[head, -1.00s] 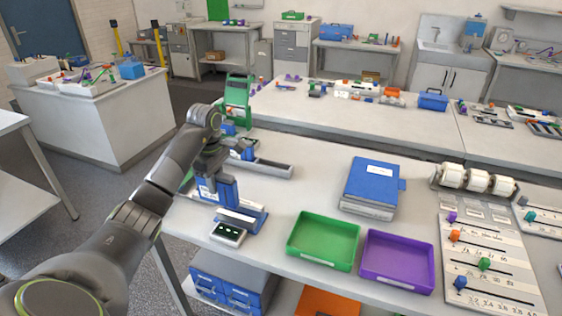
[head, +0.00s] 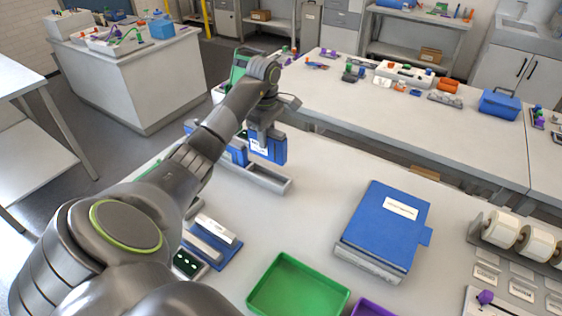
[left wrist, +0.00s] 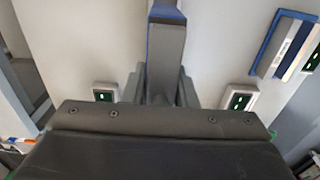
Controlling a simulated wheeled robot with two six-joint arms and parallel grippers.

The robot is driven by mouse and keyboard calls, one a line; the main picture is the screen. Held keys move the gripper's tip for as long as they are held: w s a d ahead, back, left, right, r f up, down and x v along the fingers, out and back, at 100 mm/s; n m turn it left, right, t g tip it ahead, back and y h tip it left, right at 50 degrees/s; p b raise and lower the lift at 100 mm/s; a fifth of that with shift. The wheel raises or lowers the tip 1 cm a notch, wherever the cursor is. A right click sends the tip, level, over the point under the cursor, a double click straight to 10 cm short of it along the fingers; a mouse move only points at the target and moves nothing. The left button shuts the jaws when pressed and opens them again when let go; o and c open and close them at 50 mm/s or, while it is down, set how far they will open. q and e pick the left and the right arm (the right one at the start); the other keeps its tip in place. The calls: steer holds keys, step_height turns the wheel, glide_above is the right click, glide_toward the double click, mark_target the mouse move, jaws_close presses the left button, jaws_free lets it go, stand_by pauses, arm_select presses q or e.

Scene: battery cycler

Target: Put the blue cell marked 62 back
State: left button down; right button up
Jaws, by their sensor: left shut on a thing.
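My left gripper (head: 264,128) is shut on a blue cell (head: 268,148) with a white label, held upright. The label's number is too small to read. The held cell is above or at the right part of a long grey rack (head: 268,181); I cannot tell if its bottom touches. Another blue cell (head: 236,152) stands in the rack's left part, partly behind my arm. In the left wrist view a grey, blue-edged piece (left wrist: 166,45) sits between the jaws (left wrist: 163,85). My right gripper is not in view.
A blue and white dock (head: 213,240) with a small lit display unit (head: 188,263) is at the near left, partly behind my arm. A green tray (head: 298,288), a purple tray (head: 372,308) and a blue binder (head: 390,225) lie to the right. The table between rack and binder is clear.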

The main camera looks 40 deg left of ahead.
mark_target(267, 158)
arm_select(q)
steer(key=shift+f+b, duration=0.2)
steer(key=shift+b, duration=0.2)
steer(key=f+b, duration=0.3)
steer(key=shift+s+f+b, duration=0.25)
steer(key=shift+f+b, duration=0.1)
steer(key=shift+b, duration=0.05)
steer(key=shift+w+f+b, duration=0.15)
steer(key=shift+f+b, duration=0.15)
steer(key=shift+f, duration=0.1)
step_height(267, 158, down, 2)
steer(key=shift+f+b, duration=0.1)
steer(key=shift+b, duration=0.2)
steer(key=shift+f+p, duration=0.35)
steer(key=shift+f, duration=0.85)
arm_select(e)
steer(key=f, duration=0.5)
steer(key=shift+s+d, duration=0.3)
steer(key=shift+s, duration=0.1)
